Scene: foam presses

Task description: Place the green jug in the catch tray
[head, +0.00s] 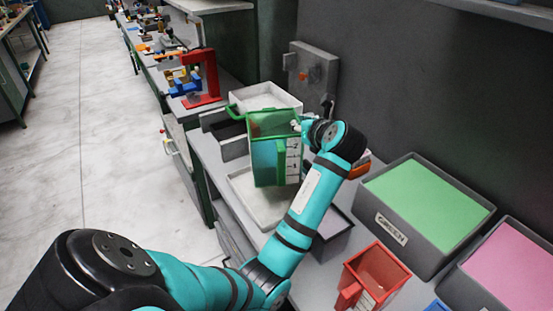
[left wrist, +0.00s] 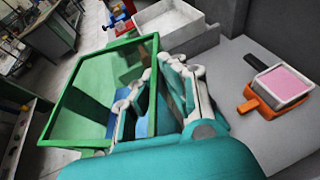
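The green jug (head: 264,155) is near the middle of the head view, roughly upright, with a marked white strip on its side. It appears raised over a shallow pale tray (head: 243,188), probably the catch tray; a gap beneath it is hard to judge. My left gripper (head: 301,125) is at the jug's right wall. In the left wrist view the green jug (left wrist: 85,82) shows its open top, and my left gripper (left wrist: 158,95) has one finger inside the rim and one outside, closed on the wall. My right gripper is out of view.
A white box (head: 264,95) stands behind the jug, with a red press (head: 210,75) beyond. A red jug (head: 372,275) and grey bins with green foam (head: 425,205) and pink foam (head: 515,265) are right. An orange container (left wrist: 262,106) is beside my gripper.

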